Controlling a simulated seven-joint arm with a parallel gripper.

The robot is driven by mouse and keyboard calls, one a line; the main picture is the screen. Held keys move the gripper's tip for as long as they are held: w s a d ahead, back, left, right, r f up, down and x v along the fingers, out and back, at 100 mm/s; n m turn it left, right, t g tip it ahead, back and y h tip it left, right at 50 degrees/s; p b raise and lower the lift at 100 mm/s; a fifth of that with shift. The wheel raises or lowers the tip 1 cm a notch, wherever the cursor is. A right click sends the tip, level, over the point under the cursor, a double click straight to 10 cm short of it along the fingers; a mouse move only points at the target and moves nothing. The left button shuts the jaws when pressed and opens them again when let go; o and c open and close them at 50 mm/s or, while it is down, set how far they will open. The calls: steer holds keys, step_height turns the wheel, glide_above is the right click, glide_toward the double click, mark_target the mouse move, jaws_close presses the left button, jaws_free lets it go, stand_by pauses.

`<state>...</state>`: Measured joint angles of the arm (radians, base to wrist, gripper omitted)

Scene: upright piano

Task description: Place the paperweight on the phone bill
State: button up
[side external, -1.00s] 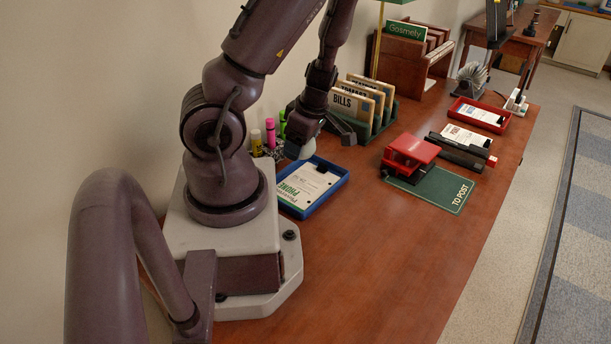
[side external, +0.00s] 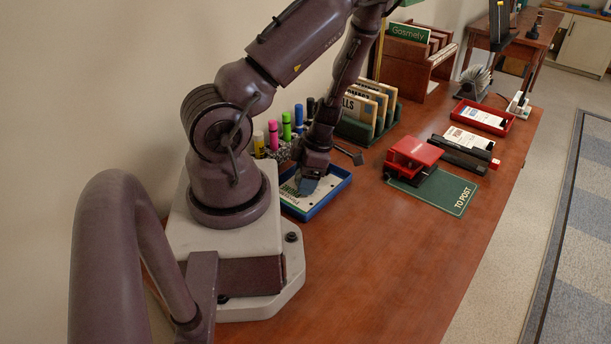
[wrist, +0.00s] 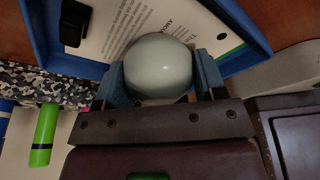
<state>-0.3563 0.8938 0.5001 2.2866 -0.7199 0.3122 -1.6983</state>
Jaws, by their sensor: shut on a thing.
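The paperweight (wrist: 158,66) is a smooth, pale grey-green rounded piece. In the wrist view it sits between the two blue-grey fingers of my gripper (wrist: 160,80), which is shut on it. The phone bill (side external: 293,200) is a white printed sheet with green lettering in a blue tray (side external: 318,211). In the side view my gripper (side external: 308,186) is low over the bill and hides part of it. The bill (wrist: 125,32) shows behind the paperweight in the wrist view. I cannot tell whether the paperweight touches the paper.
A black clip (wrist: 75,22) is at the tray's edge. Several markers (side external: 287,127) stand in a speckled holder close by. A rack of bill folders (side external: 372,107) stands behind. The front desk is clear.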

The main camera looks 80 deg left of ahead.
steer(key=shift+f, duration=0.15)
steer(key=o, duration=1.1)
